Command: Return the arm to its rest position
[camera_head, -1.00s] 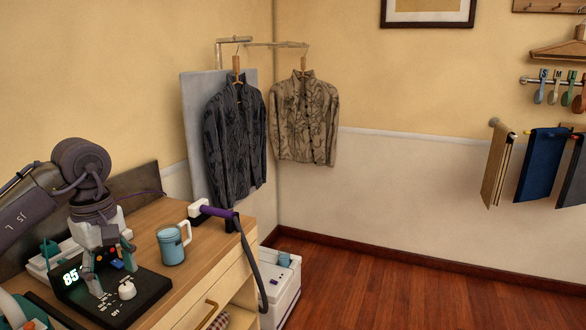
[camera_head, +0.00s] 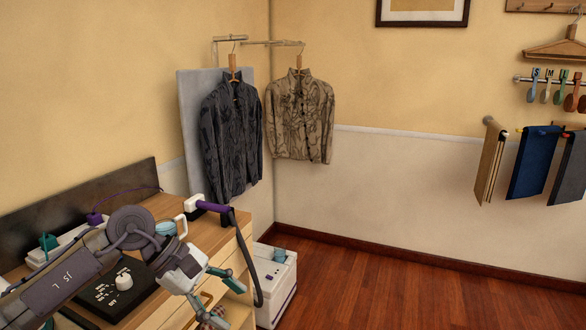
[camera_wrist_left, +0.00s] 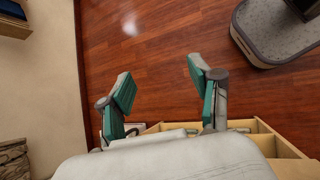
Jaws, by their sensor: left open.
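My left arm comes in from the left of the head view, over the wooden dresser (camera_head: 150,208). My left gripper (camera_head: 230,299) is open and empty, with its teal fingers past the dresser's front edge. The left wrist view shows its two fingers (camera_wrist_left: 160,78) apart with only wood floor (camera_wrist_left: 160,40) between them. My right gripper is not in view.
Two shirts hang behind. The floor on the right is clear.

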